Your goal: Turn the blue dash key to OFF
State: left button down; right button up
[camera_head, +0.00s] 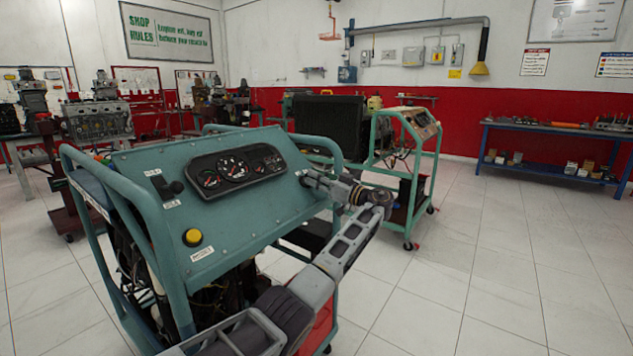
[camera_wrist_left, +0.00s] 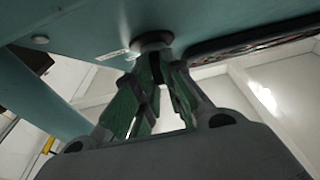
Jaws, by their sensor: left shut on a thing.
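The teal dash panel (camera_head: 225,195) is tilted on a tubular-framed engine trainer and carries a black gauge cluster (camera_head: 237,170). My left gripper (camera_head: 307,178) is at the panel's upper right, beside the gauges. In the left wrist view my left gripper's green-padded fingers (camera_wrist_left: 157,72) close together at a round dark switch base (camera_wrist_left: 152,42) on the panel. The fingers are shut on the key there. The key itself is hidden between the fingers, so its blue colour and its angle cannot be told. My right gripper is not in view.
The trainer's teal tube frame (camera_head: 153,222) surrounds the panel. A second trainer (camera_head: 409,165) stands behind. Tiled floor at right is clear up to a blue bench (camera_head: 555,133).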

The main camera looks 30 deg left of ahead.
pick_arm(q)
jog(key=c, duration=1.5)
grip_release()
jog(key=shift+d, duration=0.1)
jog(key=shift+s+d+f, duration=0.15)
jog(key=shift+d+f, duration=0.2)
jog(key=shift+d, duration=1.55)
jog(key=shift+s+d+f, duration=0.1)
jog(key=shift+d+f, duration=0.2)
jog(key=shift+d, duration=1.65)
jog(key=shift+s+d+f, duration=0.15)
jog(key=shift+d+f, duration=0.2)
jog(key=shift+d, duration=1.55)
